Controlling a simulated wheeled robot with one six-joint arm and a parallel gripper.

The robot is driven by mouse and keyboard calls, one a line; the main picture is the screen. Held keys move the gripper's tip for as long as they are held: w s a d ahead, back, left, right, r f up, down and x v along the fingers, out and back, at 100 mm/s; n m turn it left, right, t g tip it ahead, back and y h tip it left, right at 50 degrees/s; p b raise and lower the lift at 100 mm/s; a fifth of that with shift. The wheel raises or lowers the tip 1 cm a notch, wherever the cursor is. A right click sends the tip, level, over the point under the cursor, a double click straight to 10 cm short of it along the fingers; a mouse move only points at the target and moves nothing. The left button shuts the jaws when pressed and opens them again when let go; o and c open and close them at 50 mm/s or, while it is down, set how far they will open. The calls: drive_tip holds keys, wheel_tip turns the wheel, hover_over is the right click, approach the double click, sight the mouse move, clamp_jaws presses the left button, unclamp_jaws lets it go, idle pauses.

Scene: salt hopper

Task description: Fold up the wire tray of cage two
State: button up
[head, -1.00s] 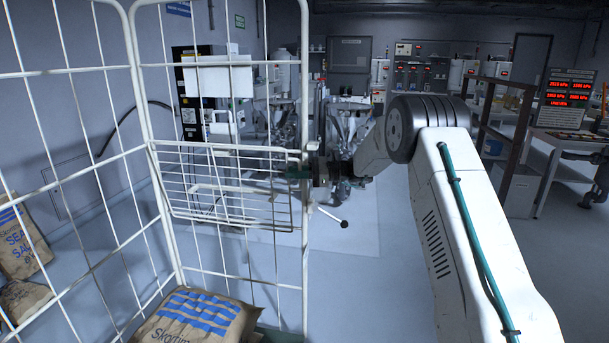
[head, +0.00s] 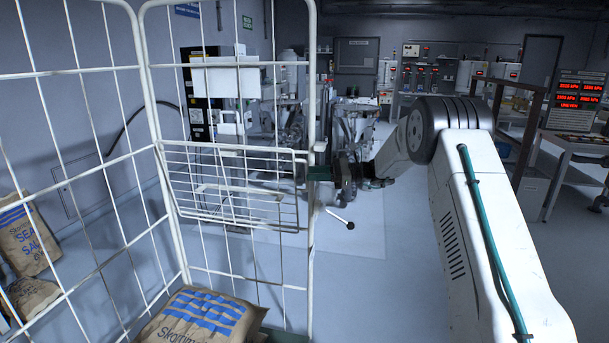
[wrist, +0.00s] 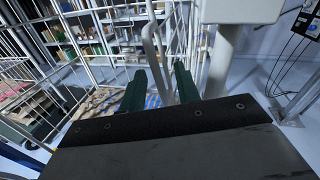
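A white wire cage fills the left of the head view. Its wire tray (head: 232,190) is a framed panel of thin white wires at mid-height, reaching close to the cage's right post (head: 312,110). My gripper (head: 322,173) is beside that post at about the tray's height, with its green fingertips partly lost against it. In the wrist view the green fingers of my gripper (wrist: 160,82) are apart. A bent white tube (wrist: 153,50) shows between them. I cannot tell whether it touches either finger.
A paper salt sack (head: 205,318) lies in the cage bottom. More sacks (head: 25,235) stand beyond the mesh at left. A black-knobbed lever (head: 349,225) sticks out right of the post.

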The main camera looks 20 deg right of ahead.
drive_tip(key=shift+v, duration=1.55)
